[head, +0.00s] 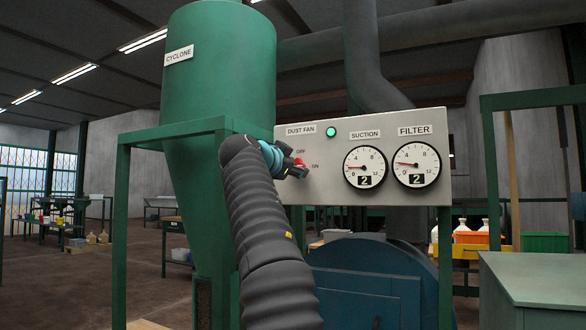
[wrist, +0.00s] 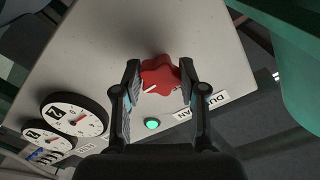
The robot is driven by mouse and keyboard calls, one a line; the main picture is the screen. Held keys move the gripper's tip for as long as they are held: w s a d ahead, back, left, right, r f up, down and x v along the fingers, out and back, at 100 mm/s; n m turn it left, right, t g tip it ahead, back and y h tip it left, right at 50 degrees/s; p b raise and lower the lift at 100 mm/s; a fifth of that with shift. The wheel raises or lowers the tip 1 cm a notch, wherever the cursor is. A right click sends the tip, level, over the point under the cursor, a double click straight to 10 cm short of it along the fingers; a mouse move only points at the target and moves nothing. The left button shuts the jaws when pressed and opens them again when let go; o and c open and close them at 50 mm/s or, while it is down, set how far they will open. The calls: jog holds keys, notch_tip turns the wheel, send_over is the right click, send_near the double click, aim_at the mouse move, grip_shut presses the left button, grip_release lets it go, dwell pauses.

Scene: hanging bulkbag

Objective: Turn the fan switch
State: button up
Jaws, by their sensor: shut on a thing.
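The fan switch is a red lobed knob with a white pointer line; it shows between the fingers in the wrist view (wrist: 158,75). The round lamp (head: 331,132) on the panel glows green.
The suction gauge (head: 365,167) and filter gauge (head: 416,165) are to the right on the panel, each with a 2 below its dial. The green cyclone (head: 218,70) stands behind at left. A blue fan housing (head: 365,275) is below the panel.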

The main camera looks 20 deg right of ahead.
jog(key=shift+s+r, duration=0.1)
dwell(0.3)
jog(key=o, duration=1.1)
jog(key=shift+d, duration=0.1)
jog(key=shift+o, duration=0.2)
jog(key=v, duration=1.2)
